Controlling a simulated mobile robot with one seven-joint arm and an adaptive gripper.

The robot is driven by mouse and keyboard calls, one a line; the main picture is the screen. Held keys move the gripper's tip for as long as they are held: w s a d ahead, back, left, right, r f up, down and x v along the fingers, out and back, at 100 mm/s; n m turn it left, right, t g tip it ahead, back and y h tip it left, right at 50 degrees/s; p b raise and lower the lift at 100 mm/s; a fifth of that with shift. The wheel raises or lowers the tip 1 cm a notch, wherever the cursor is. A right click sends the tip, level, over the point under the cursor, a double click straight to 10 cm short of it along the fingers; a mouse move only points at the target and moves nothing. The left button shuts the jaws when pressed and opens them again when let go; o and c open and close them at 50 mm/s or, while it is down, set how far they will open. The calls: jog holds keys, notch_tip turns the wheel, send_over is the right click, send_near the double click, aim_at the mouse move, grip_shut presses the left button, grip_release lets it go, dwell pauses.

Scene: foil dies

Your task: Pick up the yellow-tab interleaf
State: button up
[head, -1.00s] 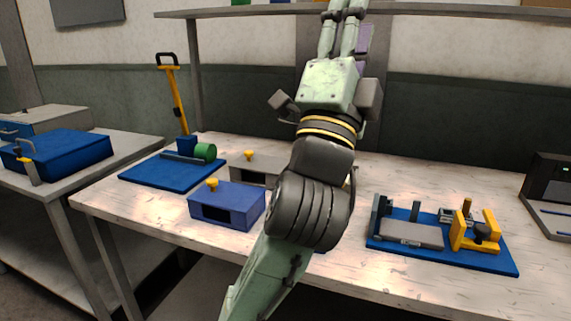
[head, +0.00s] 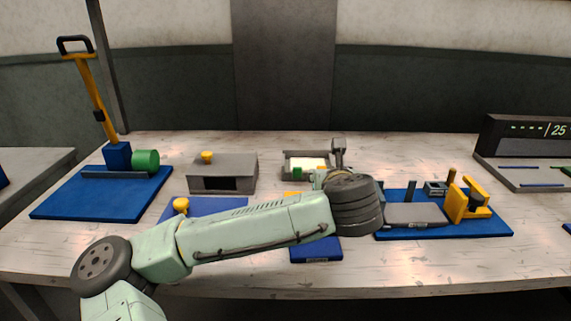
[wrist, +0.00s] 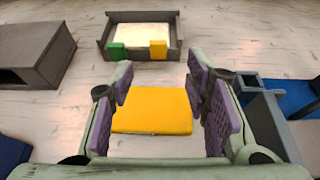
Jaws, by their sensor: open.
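A grey open-front tray (wrist: 172,53) holds white sheet material (wrist: 142,31) with a green tab (wrist: 117,51) and a yellow tab (wrist: 158,49) at its near edge. The yellow tab marks the interleaf. The tray also shows in the head view (head: 289,158), partly behind my arm. My gripper (wrist: 158,79) is open and empty, its purple pads spread and pointing towards the tray, short of it. In the wrist view a flat yellow plate (wrist: 152,110) lies below, between the fingers. Its contact with the pads cannot be told.
A grey box with a yellow knob (head: 222,172) stands left of the tray. A blue fixture base with a yellow bracket (head: 465,200) stands right. A blue board (head: 60,203) with a yellow lever is far left. Behind the tray the table is clear.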

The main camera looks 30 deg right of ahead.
aim_at(322, 167)
jog(key=p+x, duration=0.1)
jog(key=x, duration=0.3)
jog(key=shift+w+d, duration=0.2)
jog(key=shift+d, duration=0.1)
jog(key=p+x, duration=0.1)
jog(key=x, duration=0.1)
jog(key=p+x, duration=0.1)
jog(key=x, duration=0.2)
jog(key=shift+w+a+r, duration=0.15)
jog(key=shift+a, duration=0.1)
jog(key=shift+w+d, duration=0.2)
jog(key=shift+w, duration=0.05)
jog(key=shift+c, duration=0.2)
jog(key=c, duration=0.9)
